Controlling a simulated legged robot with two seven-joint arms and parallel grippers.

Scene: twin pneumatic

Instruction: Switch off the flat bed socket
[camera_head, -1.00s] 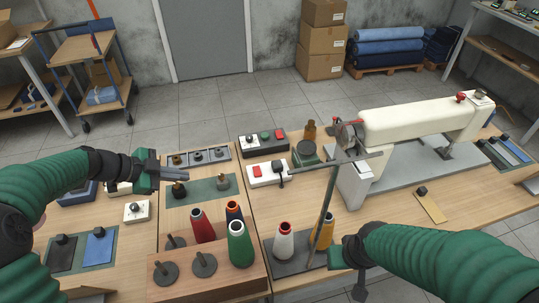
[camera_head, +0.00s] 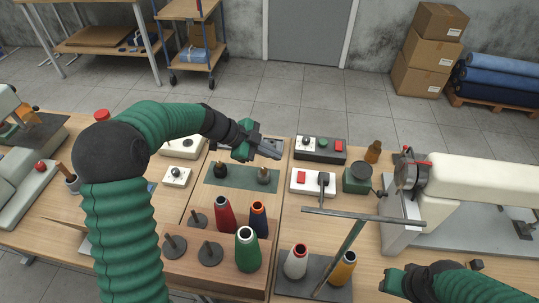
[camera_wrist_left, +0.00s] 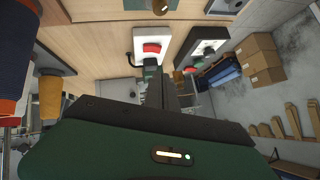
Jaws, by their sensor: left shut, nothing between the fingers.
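A white socket box (camera_head: 313,191) with a red rocker switch (camera_head: 301,177) and a black plug (camera_head: 323,179) lies on the bench, left of the cream flat bed sewing machine (camera_head: 485,180). I take it as the flat bed socket. My left gripper (camera_head: 277,150) is shut and empty, above the bench, behind and left of this box and apart from it. In the left wrist view, a red switch on a white box (camera_wrist_left: 152,48) shows just beyond the shut fingers (camera_wrist_left: 156,90). My right gripper (camera_head: 392,284) is low at the front right; its fingers are unclear.
A dark control box (camera_head: 320,149) with green and red buttons stands behind the socket. Thread cones, including a green one (camera_head: 247,250), stand in front. A thin metal stand (camera_head: 345,252) with a crossbar (camera_head: 350,215) rises near the socket's front right.

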